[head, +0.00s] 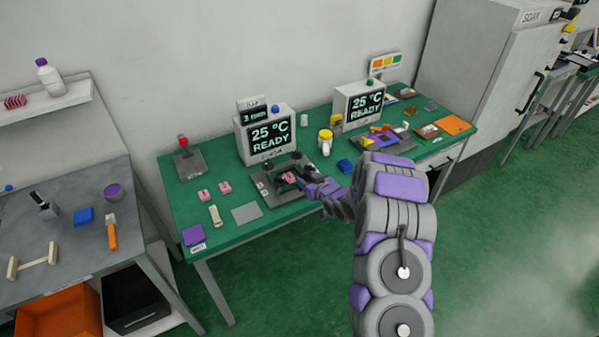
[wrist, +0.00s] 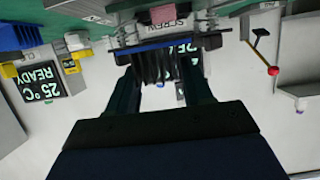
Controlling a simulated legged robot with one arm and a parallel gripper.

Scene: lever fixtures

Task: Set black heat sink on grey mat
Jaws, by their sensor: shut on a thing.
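My gripper (head: 309,183) reaches over the green bench from the right, at the black fixture in front of the left display unit. In the wrist view, which is upside down, my gripper (wrist: 160,72) is shut on the black heat sink (wrist: 152,68), a dark finned block between the fingers. In the head view the heat sink is too small and dark to tell from the fixture and fingers. The grey mat (head: 246,212) lies flat and bare on the bench, to the left of my gripper and nearer the front edge.
The black fixture (head: 265,192) holds a pink part. Two pink blocks (head: 225,187), a cream piece (head: 215,215) and a purple pad (head: 193,235) lie around the mat's left. A red-knobbed lever (head: 184,143) stands at back left. A blue block (head: 345,166) lies right of my gripper.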

